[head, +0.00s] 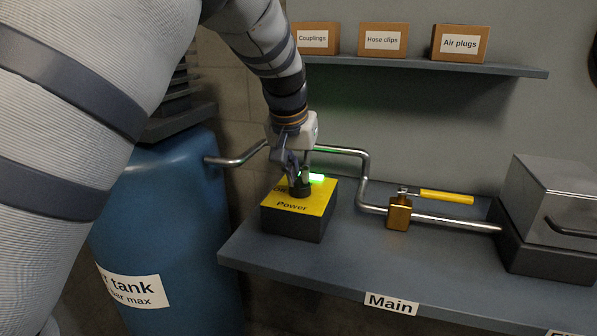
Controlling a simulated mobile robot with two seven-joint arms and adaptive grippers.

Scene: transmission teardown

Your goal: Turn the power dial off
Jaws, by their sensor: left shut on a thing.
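The power dial (300,191) is a dark knob on top of a black box with a yellow face (312,201) marked "Power". The letters "ON" show at the face's left side, partly covered. A green light (316,178) glows behind the dial. My left gripper (298,180) comes down from above and is shut on the dial. The gripper hides much of the dial, so I cannot tell exactly where it points. My right gripper is not in view.
A metal pipe (363,170) runs behind the box to a brass valve (399,212) with a yellow handle (446,197). A grey metal box (558,190) stands at the bench's right. A blue tank (160,240) stands at left. Small boxes sit on the shelf (420,66) above.

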